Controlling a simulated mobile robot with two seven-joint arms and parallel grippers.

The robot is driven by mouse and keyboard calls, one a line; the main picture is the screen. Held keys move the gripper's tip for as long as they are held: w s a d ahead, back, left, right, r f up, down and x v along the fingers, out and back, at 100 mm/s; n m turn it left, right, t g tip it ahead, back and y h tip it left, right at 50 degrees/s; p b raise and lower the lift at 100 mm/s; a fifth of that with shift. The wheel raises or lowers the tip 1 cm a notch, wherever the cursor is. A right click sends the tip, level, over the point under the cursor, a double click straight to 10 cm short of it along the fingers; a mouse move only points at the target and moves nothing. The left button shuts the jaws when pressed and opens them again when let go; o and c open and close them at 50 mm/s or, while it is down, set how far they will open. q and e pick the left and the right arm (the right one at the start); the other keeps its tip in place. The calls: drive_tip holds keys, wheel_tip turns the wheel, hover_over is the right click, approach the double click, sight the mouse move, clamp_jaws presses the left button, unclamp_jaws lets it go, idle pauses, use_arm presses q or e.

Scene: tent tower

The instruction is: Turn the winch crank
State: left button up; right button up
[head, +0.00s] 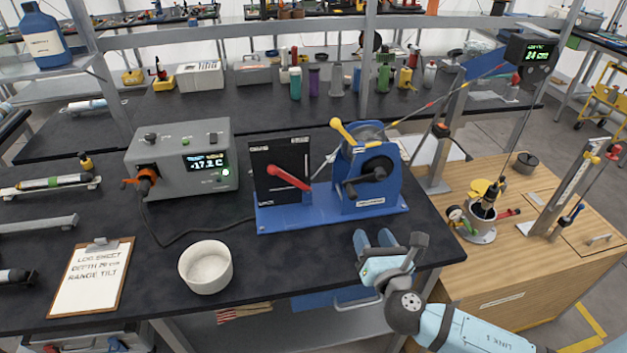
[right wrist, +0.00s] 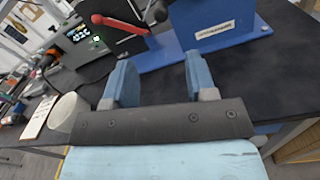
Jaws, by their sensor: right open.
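The blue winch (head: 365,180) stands on a blue base plate on the black bench, right of centre in the head view. Its black crank (head: 366,180) is on the front face, with a dark handle. A yellow lever (head: 343,132) rises at its top. A black panel with a red lever (head: 288,178) stands on the same base to the left; the red lever also shows in the right wrist view (right wrist: 118,23). My right gripper (head: 375,239) is open and empty, in front of and below the winch, apart from the crank. My left gripper is not in view.
A grey box with a display (head: 182,160) stands left of the winch, its cable on the bench. A white bowl (head: 206,267) and a clipboard (head: 90,279) lie nearer the front edge. A wooden table (head: 540,215) adjoins at right. A line runs from the winch up to the right.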

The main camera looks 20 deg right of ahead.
sight(354, 198)
drive_tip(key=b+x, duration=0.1)
drive_tip(key=x, duration=1.2)
drive_tip(key=shift+d+r, duration=0.1)
drive_tip(key=shift+w+d, duration=0.1)
drive_tip(key=shift+w, duration=0.3)
